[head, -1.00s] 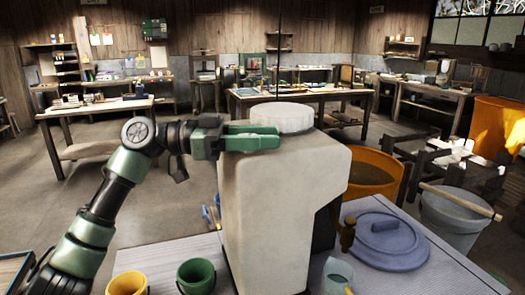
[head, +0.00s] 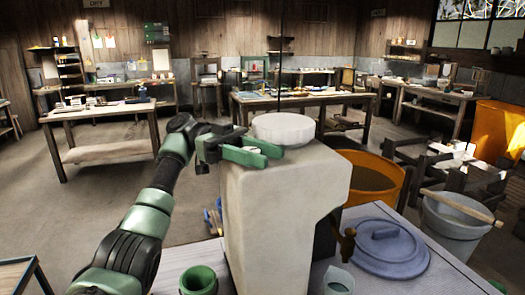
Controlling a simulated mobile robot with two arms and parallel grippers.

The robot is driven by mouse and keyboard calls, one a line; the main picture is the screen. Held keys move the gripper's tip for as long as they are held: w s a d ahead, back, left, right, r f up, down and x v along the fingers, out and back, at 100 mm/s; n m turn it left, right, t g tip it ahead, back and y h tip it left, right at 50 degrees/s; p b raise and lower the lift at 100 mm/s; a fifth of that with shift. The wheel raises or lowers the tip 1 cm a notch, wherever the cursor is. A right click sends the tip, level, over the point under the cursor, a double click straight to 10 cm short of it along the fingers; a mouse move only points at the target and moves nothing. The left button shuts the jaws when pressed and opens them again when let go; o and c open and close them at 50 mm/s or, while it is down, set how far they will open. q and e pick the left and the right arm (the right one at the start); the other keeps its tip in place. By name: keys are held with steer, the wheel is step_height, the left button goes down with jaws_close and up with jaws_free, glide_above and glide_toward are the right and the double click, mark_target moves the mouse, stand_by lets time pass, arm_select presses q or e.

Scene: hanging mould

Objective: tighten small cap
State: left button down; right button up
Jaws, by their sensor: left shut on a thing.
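A tall off-white container (head: 272,200) stands on the table in front of me. A wide white ribbed lid (head: 283,128) sits on its top. My left gripper (head: 258,153) is at the top left of the container, its two green fingers just in front of the wide lid. It is shut on a small white cap (head: 252,150), of which only a little shows between the fingers. I cannot tell how far the cap is screwed down. My right gripper is not in view.
A green cup (head: 198,280) stands at the front left of the table. A blue-grey round lid (head: 388,245), a pale cup (head: 337,280) and a brass tap (head: 347,243) are at the right. An orange tub (head: 372,175) and a grey bucket (head: 455,215) stand behind.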

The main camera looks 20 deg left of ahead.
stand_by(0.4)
arm_select(q)
steer(key=c, duration=0.9)
jaws_free()
